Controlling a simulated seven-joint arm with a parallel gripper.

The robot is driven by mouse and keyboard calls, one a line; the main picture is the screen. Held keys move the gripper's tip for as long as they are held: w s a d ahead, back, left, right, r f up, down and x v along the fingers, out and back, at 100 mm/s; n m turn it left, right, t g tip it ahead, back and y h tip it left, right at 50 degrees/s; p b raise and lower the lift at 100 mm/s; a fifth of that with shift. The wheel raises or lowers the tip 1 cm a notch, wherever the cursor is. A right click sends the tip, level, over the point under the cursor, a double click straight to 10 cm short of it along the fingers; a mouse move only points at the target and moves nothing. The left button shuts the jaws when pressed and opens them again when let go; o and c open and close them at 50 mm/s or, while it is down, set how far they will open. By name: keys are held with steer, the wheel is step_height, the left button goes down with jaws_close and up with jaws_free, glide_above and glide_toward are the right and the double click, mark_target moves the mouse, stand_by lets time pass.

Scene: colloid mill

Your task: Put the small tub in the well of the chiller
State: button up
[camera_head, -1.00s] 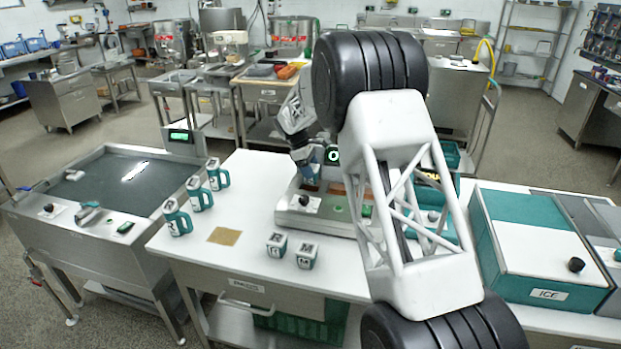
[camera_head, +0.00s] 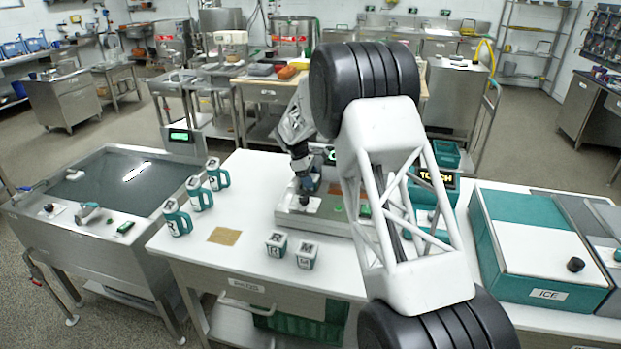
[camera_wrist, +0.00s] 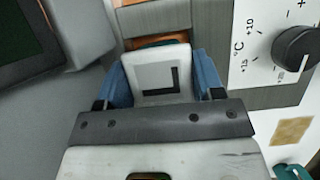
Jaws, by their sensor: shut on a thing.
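My gripper (camera_wrist: 158,88) is shut on a small tub (camera_wrist: 158,72) with a white lid marked with a black L-shaped sign. The blue fingers press on its left and right sides. The chiller (camera_head: 290,217) is a low steel box on the white table, with a black knob and a white dial plate. In the wrist view its dial (camera_wrist: 270,45) is at the right. The held tub is over the chiller, with a copper-coloured well edge (camera_wrist: 160,40) just beyond it. I cannot tell how deep the tub sits. In the head view my arm hides part of the chiller.
Two small lidded tubs (camera_head: 276,245) (camera_head: 305,256) stand in front of the chiller, near a tan mat (camera_head: 224,236). Several teal mugs (camera_head: 199,193) stand at the left. A teal ice box (camera_head: 540,245) is at the right. The table's front left is clear.

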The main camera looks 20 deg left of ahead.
steer(key=o, duration=1.1)
steer(key=shift+r, duration=0.1)
steer(key=v, duration=1.2)
steer(key=shift+r, duration=0.1)
